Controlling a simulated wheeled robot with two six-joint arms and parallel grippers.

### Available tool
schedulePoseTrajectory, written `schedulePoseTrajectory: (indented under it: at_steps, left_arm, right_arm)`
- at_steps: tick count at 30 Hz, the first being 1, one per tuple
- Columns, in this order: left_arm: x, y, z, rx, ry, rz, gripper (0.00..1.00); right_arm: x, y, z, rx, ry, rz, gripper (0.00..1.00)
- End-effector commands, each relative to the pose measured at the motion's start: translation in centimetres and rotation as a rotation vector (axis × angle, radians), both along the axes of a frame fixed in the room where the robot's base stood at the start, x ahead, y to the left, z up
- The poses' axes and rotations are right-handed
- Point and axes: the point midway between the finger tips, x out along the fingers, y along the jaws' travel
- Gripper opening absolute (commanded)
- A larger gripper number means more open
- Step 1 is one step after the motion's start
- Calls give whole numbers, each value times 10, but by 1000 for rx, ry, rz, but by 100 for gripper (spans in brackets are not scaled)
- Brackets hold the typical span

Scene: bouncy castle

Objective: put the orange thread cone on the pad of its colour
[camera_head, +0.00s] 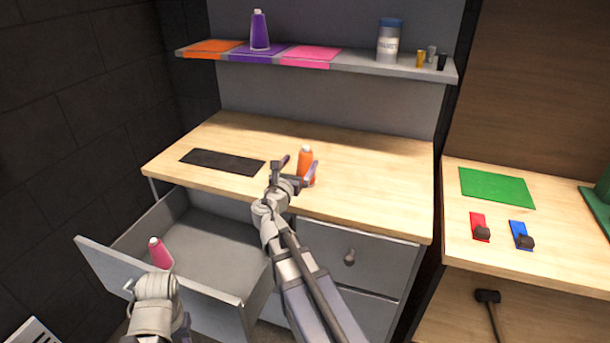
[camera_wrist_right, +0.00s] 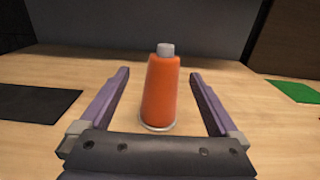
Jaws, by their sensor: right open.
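The orange thread cone (camera_head: 306,166) stands upright on the wooden worktop. My right gripper (camera_head: 299,167) is open, with one finger on each side of the cone. In the right wrist view the orange cone (camera_wrist_right: 161,90) stands between the two purple fingers (camera_wrist_right: 158,98), with a gap on each side. The orange pad (camera_head: 208,47) lies bare at the left end of the grey shelf above. My left gripper (camera_head: 154,287) is low at the left, by the open drawer; its fingers are not clear.
A purple cone (camera_head: 260,31) stands on the purple pad (camera_head: 245,54); the pink pad (camera_head: 302,55) beside it is bare. A pink cone (camera_head: 160,254) shows at the open drawer (camera_head: 190,287), just beyond my left gripper. A jar (camera_head: 389,42) stands on the shelf (camera_head: 375,67). A dark mat (camera_head: 222,162) lies on the worktop.

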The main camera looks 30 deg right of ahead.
Motion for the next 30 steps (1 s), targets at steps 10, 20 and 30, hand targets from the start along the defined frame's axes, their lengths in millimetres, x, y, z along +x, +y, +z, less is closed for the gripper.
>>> schedulePoseTrajectory:
  at_steps: [10,20,30]
  left_arm:
    - [0,0,0,0,0,0,45]
    - [0,0,-7,0,0,0,45]
    - [0,0,-6,0,0,0,45]
  right_arm:
    - [16,-19,-1,4,-2,-1,97]
    - [33,-45,-8,5,-3,-3,97]
    - [46,-61,-6,5,-3,-1,97]
